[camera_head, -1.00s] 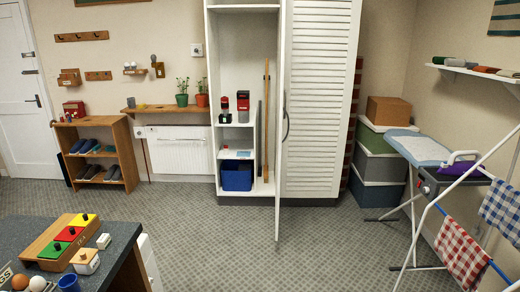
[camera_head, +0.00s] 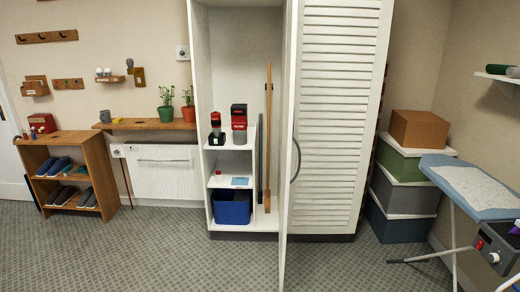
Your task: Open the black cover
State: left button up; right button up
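I cannot make out a black cover for certain in the head view. A dark box (camera_head: 494,246) with a pale knob and a small red spot sits at the lower right edge, by the ironing board (camera_head: 470,184), and is partly cut off. A tall white cabinet (camera_head: 199,120) stands ahead with one door (camera_head: 287,150) swung open, seen nearly edge-on, and a louvred door (camera_head: 325,110) shut. Neither of my grippers is in view.
The open door juts into the room. Inside the cabinet are a blue bin (camera_head: 232,207) and a wooden pole (camera_head: 268,140). A shoe shelf (camera_head: 101,165) stands left, stacked boxes (camera_head: 405,200) right. The carpet (camera_head: 180,255) in front is clear.

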aim_at(236, 109)
jog(key=i+j, duration=0.1)
jog(key=i, duration=1.55)
jog(key=j+u, duration=0.05)
jog(key=j, duration=0.05)
